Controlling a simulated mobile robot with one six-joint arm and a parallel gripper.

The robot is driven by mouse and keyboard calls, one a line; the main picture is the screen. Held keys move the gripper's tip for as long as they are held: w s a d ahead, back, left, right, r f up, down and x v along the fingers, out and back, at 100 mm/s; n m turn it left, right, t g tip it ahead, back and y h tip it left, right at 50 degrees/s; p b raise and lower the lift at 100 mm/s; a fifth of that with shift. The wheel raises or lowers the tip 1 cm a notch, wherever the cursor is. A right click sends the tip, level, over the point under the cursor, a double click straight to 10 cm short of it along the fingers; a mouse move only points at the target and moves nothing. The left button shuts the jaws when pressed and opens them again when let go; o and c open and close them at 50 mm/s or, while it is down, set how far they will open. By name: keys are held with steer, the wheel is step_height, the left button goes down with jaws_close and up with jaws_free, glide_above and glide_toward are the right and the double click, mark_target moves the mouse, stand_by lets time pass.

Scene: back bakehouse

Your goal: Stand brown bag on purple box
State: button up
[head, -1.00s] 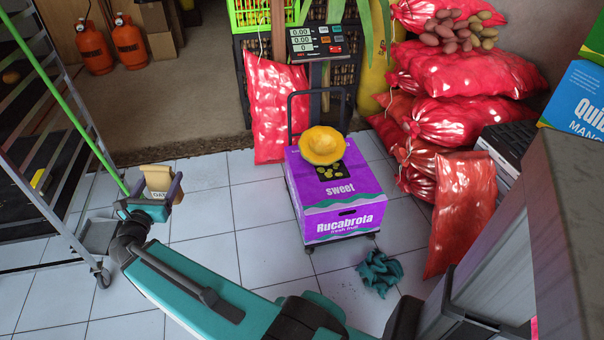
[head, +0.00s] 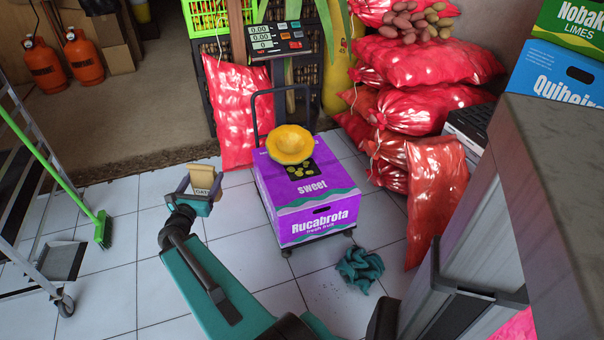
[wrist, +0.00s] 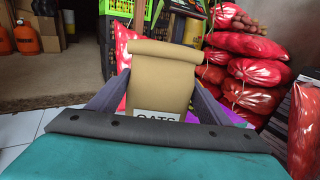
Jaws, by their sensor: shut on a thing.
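The brown bag (head: 203,180), with a rolled top and an "OATS" label, is held upright in my gripper (head: 200,191). The bag also fills the middle of the wrist view (wrist: 160,80), between my two fingers. The purple box (head: 312,206), marked "sweet" and "Rucabrota", stands on a small wheeled trolley. A yellow bowl-shaped thing (head: 290,146) rests on the back of its top. The front of the top is bare. My gripper is left of the box, apart from it. The bag's lower part is partly hidden by my gripper.
The trolley's dark handle (head: 255,115) rises behind the box. A teal cloth (head: 359,271) lies on the tiles at front right. Red sacks (head: 425,110) are piled at right, and another red sack (head: 235,115) stands behind. A wheeled rack (head: 30,200) and a green broom (head: 103,228) are at left.

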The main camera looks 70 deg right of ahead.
steer(key=s+d+f+m+g+b, duration=0.1)
steer(key=s+d+f+b, duration=0.2)
steer(key=s, duration=0.6)
steer(key=s+d+f+m+g+b, duration=0.1)
steer(key=s+d+f+g+b, duration=0.1)
steer(key=s+d+f, duration=0.5)
steer(key=s+d+f+m+g+b, duration=0.1)
steer(key=s+d+f, duration=0.5)
steer(key=s, duration=0.6)
steer(key=g+b, duration=0.1)
steer(key=b, duration=0.1)
steer(key=shift+b, duration=0.3)
steer(key=shift+w+d+f+b, duration=0.1)
steer(key=shift+w+d+b, duration=0.05)
steer(key=shift+b, duration=0.55)
steer(key=w+d+b, duration=0.1)
steer(key=d+b, duration=0.1)
steer(key=b, duration=0.3)
steer(key=shift+w+f, duration=0.1)
steer(key=shift+f, duration=0.05)
steer(key=w+d+b, duration=0.4)
steer(key=w+d, duration=0.2)
steer(key=d, duration=0.4)
steer(key=shift+w+d+f, duration=0.25)
steer(key=shift+w+f, duration=0.05)
steer(key=shift+f, duration=0.1)
